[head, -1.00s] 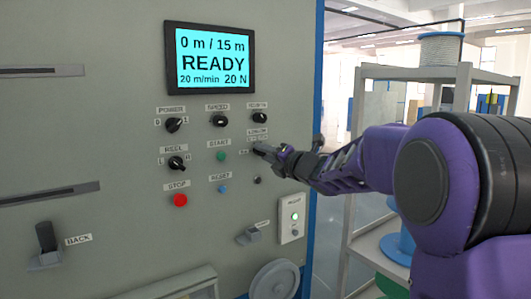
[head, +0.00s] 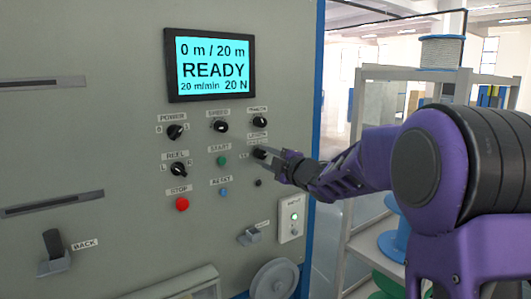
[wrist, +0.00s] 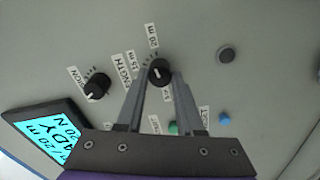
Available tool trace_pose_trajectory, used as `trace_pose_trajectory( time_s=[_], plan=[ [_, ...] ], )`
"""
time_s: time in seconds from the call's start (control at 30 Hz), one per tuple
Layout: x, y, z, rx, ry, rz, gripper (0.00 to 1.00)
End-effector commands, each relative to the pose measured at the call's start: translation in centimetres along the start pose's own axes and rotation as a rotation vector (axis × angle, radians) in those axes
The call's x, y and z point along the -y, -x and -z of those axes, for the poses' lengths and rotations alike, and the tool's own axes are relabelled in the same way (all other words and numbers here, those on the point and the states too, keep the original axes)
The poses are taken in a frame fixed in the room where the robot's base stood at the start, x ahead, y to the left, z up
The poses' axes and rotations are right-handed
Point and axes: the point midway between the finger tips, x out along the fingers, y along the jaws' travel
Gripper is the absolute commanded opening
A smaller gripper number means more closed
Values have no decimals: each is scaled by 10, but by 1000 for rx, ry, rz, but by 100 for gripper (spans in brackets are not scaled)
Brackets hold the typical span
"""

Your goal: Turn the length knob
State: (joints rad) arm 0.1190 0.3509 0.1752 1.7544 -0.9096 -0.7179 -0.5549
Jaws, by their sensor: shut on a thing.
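The length knob (wrist: 159,72) is a round black knob with a white pointer line, set among labels reading "LENGTH", "15 m" and "20 m" in the wrist view. In the head view the length knob (head: 260,152) sits at the right of the panel, below another black knob. My gripper (wrist: 160,82) has its two grey fingers on either side of the knob, shut on it. In the head view my gripper (head: 268,157) reaches in from the right. The screen (head: 211,64) reads "0 m / 20 m", "READY", "20 m/min" and "20 N".
Another black knob (head: 255,124) is just above. The green start button (head: 222,160), blue reset button (head: 224,192) and red stop button (head: 182,204) are to the left. A small black button (head: 258,183) lies just below. A shelf (head: 411,73) stands behind my arm.

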Motion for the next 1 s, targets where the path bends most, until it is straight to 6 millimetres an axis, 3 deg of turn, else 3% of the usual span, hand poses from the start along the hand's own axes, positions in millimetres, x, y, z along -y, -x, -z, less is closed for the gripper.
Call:
trace_pose_trajectory(
  time_s=[0.4,0.93,0.97,1.0],
  plan=[
    [-3,0,0,-1,-183,-4,0],
    [-2,0,0,-1,-206,-4,0],
    [-2,0,0,-1,-206,-4,38],
    [-2,0,0,-1,-206,-4,45]
  ],
)
